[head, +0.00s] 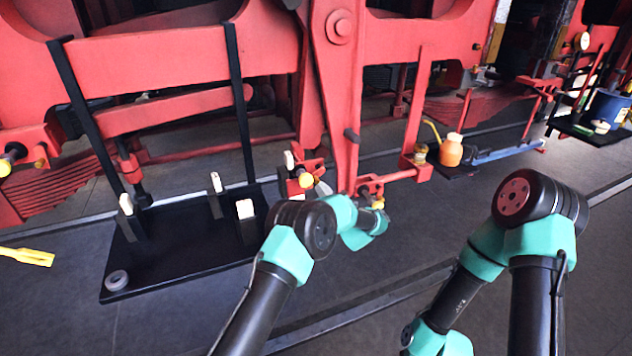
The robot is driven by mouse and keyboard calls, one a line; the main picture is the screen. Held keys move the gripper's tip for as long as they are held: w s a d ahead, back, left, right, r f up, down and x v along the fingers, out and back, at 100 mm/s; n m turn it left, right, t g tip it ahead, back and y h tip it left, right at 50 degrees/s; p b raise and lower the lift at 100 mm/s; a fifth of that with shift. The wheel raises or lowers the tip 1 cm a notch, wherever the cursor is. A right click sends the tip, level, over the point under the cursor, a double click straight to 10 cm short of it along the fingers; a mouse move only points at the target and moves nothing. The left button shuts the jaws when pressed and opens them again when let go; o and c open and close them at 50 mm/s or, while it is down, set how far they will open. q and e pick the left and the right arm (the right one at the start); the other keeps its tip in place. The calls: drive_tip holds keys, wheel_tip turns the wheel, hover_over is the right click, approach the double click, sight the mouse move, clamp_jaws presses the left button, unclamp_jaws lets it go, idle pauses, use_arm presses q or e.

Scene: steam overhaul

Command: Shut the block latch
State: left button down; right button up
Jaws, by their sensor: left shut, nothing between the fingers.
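A small red bracket (311,167) on the locomotive's red frame carries a yellow knob (305,181) and a pale-tipped lever (289,160). It may be the block latch, but I cannot tell for sure or see whether it is shut. My left gripper (322,188) is shut and empty. Its grey tip shows just right of the yellow knob; I cannot tell whether they touch. My left wrist hides part of the area below. A similar red fitting with a yellow knob (378,205) is to the right of my left wrist. My right gripper is out of view.
A black hanging tray (165,270) at left holds several upright black holders with white tops and a grey ring (117,280). An orange jar (451,150) and a blue bucket (607,108) stand at right. A red upright link (338,90) is close above my left gripper.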

use_arm(q)
drive_tip(key=shift+a+r, duration=0.1)
drive_tip(key=shift+r, duration=0.05)
idle(0.4)
drive_tip(key=shift+s+a+r, duration=0.15)
drive_tip(key=shift+r, duration=0.05)
drive_tip(key=shift+s+a+r, duration=0.15)
drive_tip(key=shift+a+r, duration=0.35)
drive_tip(key=shift+r, duration=0.25)
idle(1.6)
idle(0.3)
drive_tip(key=shift+w+d+f, duration=0.15)
drive_tip(key=shift+d+f, duration=0.25)
drive_tip(key=shift+f, duration=0.15)
drive_tip(key=shift+w+d+f, duration=0.15)
drive_tip(key=shift+d+f, duration=0.2)
drive_tip(key=shift+f, duration=0.2)
drive_tip(key=d+f, duration=0.1)
drive_tip(key=f, duration=0.1)
drive_tip(key=w+d+f, duration=0.1)
drive_tip(key=f, duration=0.1)
drive_tip(key=shift+w+d, duration=0.1)
drive_tip(key=shift+d, duration=0.25)
